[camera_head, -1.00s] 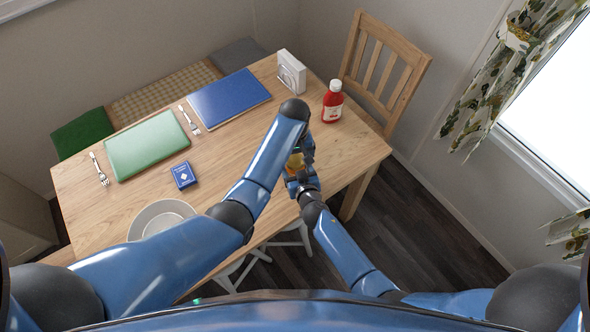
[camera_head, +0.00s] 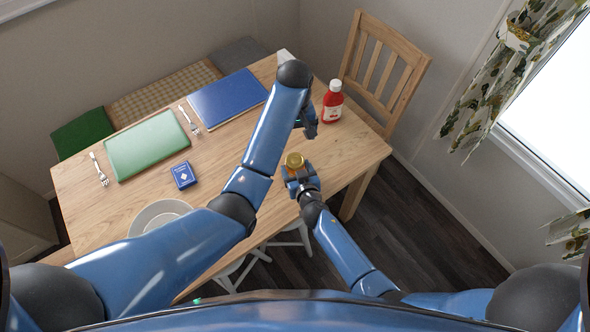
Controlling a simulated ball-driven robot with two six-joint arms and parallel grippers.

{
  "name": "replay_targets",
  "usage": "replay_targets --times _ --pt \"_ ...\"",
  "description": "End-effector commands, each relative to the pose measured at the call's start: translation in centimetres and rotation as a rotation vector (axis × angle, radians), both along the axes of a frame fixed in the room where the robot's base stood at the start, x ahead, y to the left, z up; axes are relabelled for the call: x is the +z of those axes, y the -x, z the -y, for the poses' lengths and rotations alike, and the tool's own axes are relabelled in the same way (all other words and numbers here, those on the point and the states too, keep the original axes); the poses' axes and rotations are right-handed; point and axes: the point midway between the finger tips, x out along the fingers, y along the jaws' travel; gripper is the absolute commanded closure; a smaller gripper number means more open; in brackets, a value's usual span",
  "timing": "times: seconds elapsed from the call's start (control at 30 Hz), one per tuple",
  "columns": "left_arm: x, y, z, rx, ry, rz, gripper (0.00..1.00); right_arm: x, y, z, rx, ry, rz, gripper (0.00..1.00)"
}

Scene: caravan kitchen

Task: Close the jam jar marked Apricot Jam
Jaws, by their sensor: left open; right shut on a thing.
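A small jar with a round gold lid on top (camera_head: 294,161) stands at the table's right front edge. Its label cannot be read from here. My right gripper (camera_head: 298,176) is shut on the jar's body from the near side and hides most of it. The lid looks level on the jar, but how tightly it sits cannot be told. My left gripper (camera_head: 310,128) is open and apart from the jar, above the table beyond it and close to the red bottle. It is partly hidden by my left arm.
A red bottle with a white cap (camera_head: 332,101) stands near the far right edge. A blue mat (camera_head: 227,98), a green mat (camera_head: 147,145), forks, a blue box (camera_head: 184,175) and a grey plate (camera_head: 160,208) lie to the left. A wooden chair (camera_head: 385,65) is behind.

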Motion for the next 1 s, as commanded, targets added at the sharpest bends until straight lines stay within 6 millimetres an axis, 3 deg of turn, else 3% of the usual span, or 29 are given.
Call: replay_targets --times 0.2,0.23,0.4,0.73,1.0 --pt "0.0 0.0 0.0 0.0 0.0 0.0 0.08 0.0 0.0 0.0 -0.001 0.001 0.0 1.0" --pt "0.0 0.0 0.0 0.0 0.0 0.0 0.08 0.0 0.0 0.0 -0.001 0.002 -0.001 0.25" --pt "0.0 0.0 0.0 0.0 0.0 0.0 0.08 0.0 0.0 0.0 0.0 0.0 0.0 0.0" --pt "0.1 0.0 0.0 0.0 0.0 0.0 0.08 0.1 0.3 0.1 0.0 0.0 -0.001 0.0" --pt "0.5 0.0 0.0 0.0 0.0 0.0 0.08 1.2 3.0 0.9 0.001 0.0 -0.002 0.0"
